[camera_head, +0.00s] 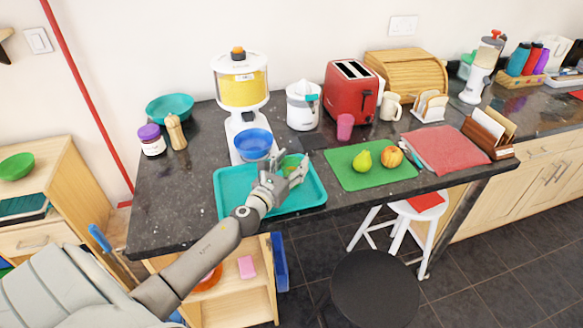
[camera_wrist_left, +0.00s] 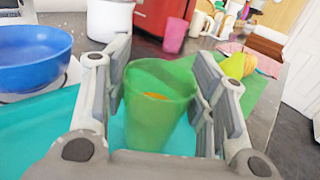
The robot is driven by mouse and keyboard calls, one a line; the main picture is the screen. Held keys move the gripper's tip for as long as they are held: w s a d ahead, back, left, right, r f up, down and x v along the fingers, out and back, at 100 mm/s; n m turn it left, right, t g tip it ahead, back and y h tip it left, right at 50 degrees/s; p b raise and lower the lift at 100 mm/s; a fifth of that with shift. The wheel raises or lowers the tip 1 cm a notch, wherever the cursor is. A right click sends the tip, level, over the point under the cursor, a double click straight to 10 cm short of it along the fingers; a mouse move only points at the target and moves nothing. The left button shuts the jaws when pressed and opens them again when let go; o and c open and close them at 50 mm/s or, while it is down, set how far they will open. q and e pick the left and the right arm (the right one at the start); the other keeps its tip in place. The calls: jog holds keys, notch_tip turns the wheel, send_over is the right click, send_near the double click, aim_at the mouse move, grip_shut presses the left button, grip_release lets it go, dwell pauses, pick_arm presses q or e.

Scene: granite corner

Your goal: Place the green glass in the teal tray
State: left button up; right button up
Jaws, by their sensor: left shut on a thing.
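The green glass (camera_wrist_left: 157,110) stands upright between the fingers of my left gripper (camera_wrist_left: 158,95) in the left wrist view, with something orange showing through it. My left gripper (camera_head: 289,170) also shows in the head view, over the teal tray (camera_head: 228,205), and is shut on the glass. The glass is mostly hidden behind the fingers in the head view. The tray lies flat at the counter's front edge, and its surface shows below the glass in the wrist view. I cannot tell whether the glass touches the tray. My right gripper is not in view.
A blue bowl (camera_head: 254,144) sits under the dispenser (camera_head: 240,85) just behind the tray. A green mat (camera_head: 345,178) with a pear (camera_head: 362,161) and an orange-yellow fruit (camera_head: 392,156) lies to the right. A pink cup (camera_head: 345,127) stands behind it. The counter left of the tray is clear.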

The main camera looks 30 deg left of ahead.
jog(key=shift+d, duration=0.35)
pick_arm(q)
jog(key=shift+f, duration=0.2)
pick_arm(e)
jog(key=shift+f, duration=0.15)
pick_arm(q)
jog(key=o, duration=0.6)
jog(key=shift+f, duration=0.1)
jog(key=o, duration=0.5)
